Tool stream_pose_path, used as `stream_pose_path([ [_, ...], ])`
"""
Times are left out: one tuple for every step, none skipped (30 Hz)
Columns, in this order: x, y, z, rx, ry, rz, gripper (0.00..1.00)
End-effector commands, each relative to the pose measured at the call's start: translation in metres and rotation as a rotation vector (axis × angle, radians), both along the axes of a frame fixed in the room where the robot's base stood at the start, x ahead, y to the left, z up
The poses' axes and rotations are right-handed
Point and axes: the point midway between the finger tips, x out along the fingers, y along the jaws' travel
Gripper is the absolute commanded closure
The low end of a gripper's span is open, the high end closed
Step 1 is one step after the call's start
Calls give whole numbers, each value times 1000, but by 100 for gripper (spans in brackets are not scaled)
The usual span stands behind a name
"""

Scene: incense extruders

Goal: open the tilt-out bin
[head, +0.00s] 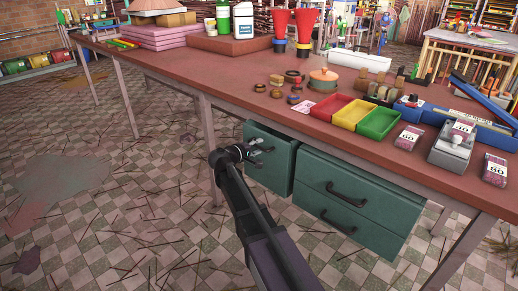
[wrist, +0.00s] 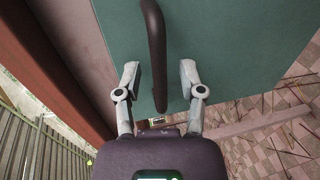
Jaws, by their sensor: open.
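The tilt-out bin (head: 272,178) appears to be the left green front under the workbench, beside the green drawers. In the wrist view its flat green front (wrist: 225,45) fills the upper middle. Its dark curved handle (wrist: 154,40) runs upright in that picture. My gripper (head: 258,151) is at the upper part of this front. In the wrist view my gripper (wrist: 159,76) is open, one finger on each side of the handle, with gaps showing between. The handle is mostly hidden by my gripper in the head view. I cannot tell whether the bin is slightly ajar.
Two green drawers (head: 350,203) with dark handles are right of the bin. The red-brown workbench top (head: 230,72) overhangs them, with red, yellow and green trays (head: 354,114) near its edge. A bench leg (head: 209,140) stands left of the bin. The checkered floor is strewn with thin sticks.

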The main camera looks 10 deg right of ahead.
Motion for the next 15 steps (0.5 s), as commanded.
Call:
stream_pose_path([
  [1, -2, -1, 0, 0, -1, 49],
  [1, -2, -1, 0, 0, -1, 49],
  [2, -2, -1, 0, 0, 0, 49],
  [2, -3, -1, 0, 0, 0, 49],
  [2, -3, -1, 0, 0, 0, 49],
  [2, -3, -1, 0, 0, 0, 49],
  [2, -3, -1, 0, 0, 0, 49],
  [2, -3, 0, 0, 0, 0, 49],
  [2, -2, 0, 0, 0, 0, 49],
  [2, -2, -1, 0, 0, 0, 49],
  [1, -2, 0, 0, 0, 0, 49],
  [2, -2, 0, 0, 0, 0, 61],
  [2, -2, 0, 0, 0, 0, 70],
  [1, -2, 0, 0, 0, 0, 79],
  [1, -2, 0, 0, 0, 0, 90],
])
